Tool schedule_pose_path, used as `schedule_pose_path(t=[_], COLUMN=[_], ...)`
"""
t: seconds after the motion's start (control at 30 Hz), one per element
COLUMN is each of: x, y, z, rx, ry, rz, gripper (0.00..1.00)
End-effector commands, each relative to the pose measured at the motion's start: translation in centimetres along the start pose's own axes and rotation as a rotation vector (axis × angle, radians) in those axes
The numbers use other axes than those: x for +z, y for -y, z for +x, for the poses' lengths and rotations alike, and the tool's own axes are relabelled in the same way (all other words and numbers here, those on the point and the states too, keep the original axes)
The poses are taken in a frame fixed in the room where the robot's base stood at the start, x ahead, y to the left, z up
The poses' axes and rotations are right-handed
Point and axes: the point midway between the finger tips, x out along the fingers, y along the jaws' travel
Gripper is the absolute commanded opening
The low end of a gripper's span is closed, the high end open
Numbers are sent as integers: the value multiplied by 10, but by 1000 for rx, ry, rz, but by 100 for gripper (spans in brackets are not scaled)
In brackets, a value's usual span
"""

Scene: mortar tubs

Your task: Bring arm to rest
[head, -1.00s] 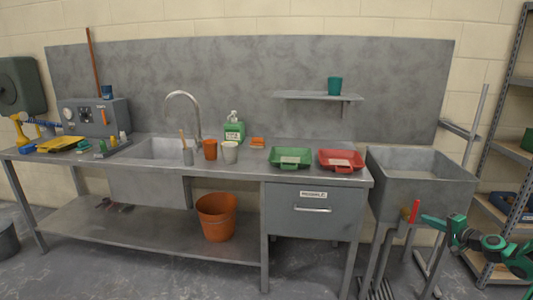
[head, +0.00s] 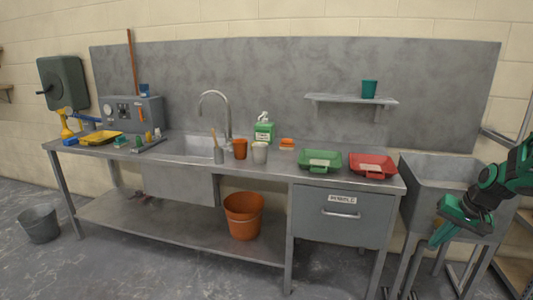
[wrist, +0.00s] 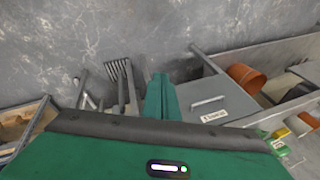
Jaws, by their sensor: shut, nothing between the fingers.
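My gripper (head: 438,238) is green and dark grey and shows at the right of the head view. It hangs in the air in front of the deep grey sink, with its fingers pointing down and left. In the wrist view its green fingers (wrist: 160,97) are together, with nothing between them. My arm comes in from the right edge of the head view, bent at the joints. No contact with the bench or the sink shows.
The deep sink (head: 431,166) stands right of the steel bench (head: 262,170). The bench bears a green tray (head: 320,167), a red tray (head: 372,172) and cups. An orange bucket (head: 243,216) stands on the lower shelf. A grey bucket (head: 39,224) is on the floor, which is otherwise open in front.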

Motion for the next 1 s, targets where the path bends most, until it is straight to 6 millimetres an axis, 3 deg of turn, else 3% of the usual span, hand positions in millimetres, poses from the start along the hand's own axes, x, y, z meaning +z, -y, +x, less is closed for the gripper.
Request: schedule_pose_path(t=[0.3,0.6,0.8,1.0], x=[102,208,267,294], y=[5,-9,-22,-30], z=[-74,-126,-145,-151], rx=[171,261,280,284], ry=[78,155,205,232], rz=[-51,-50,-41,-33], gripper=[0,0,0,0])
